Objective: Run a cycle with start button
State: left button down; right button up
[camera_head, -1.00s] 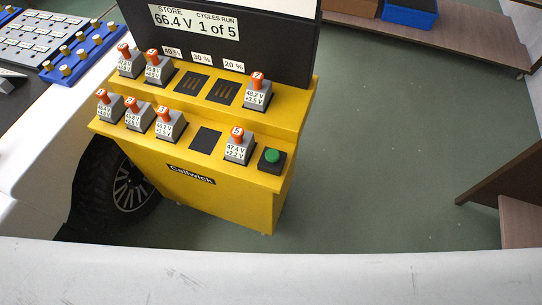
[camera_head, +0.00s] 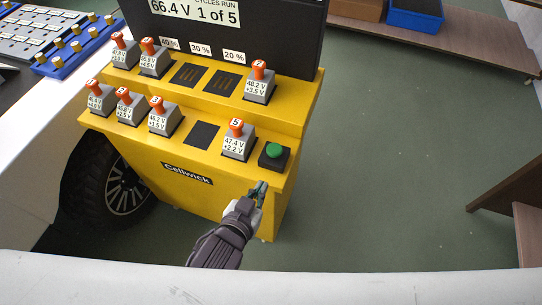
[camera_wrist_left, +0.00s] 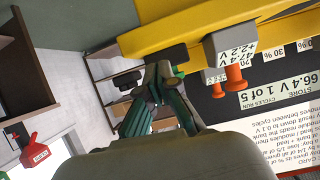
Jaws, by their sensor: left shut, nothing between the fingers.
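The green start button (camera_head: 274,151) sits on a black block at the right end of the lower step of the yellow Cellwick cart (camera_head: 180,180). My left gripper (camera_head: 261,188) is shut and empty, in front of the cart's front face, below the button in the picture and apart from it. In the left wrist view the gripper (camera_wrist_left: 163,72) points toward the cart's edge, with a bit of green (camera_wrist_left: 178,72) just past the fingertips. The display (camera_head: 205,12) reads 66.4 V and 1 of 5 cycles run. My right gripper is not in view.
Several grey modules with orange handles stand in the cart's slots; module 5 (camera_head: 237,142) is just left of the button. Empty dark slots (camera_head: 202,134) lie between them. A blue rack (camera_head: 80,50) is at upper left. The floor (camera_head: 390,150) to the right is clear.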

pick_arm(q)
notch_tip(320, 180, up, 10)
jog(key=t+b, duration=0.1)
jog(key=t, duration=0.1)
jog(key=shift+s+a+n, duration=0.3)
jog(key=shift+s+n, duration=0.1)
jog(key=shift+f, duration=0.1)
jog(key=p, duration=0.1)
send_over(271, 163)
jog(key=shift+w+f, duration=0.25)
jog(key=shift+f, duration=0.9)
notch_tip(271, 163, down, 3)
jog(key=shift+s, duration=0.15)
jog(key=shift+f, duration=0.55)
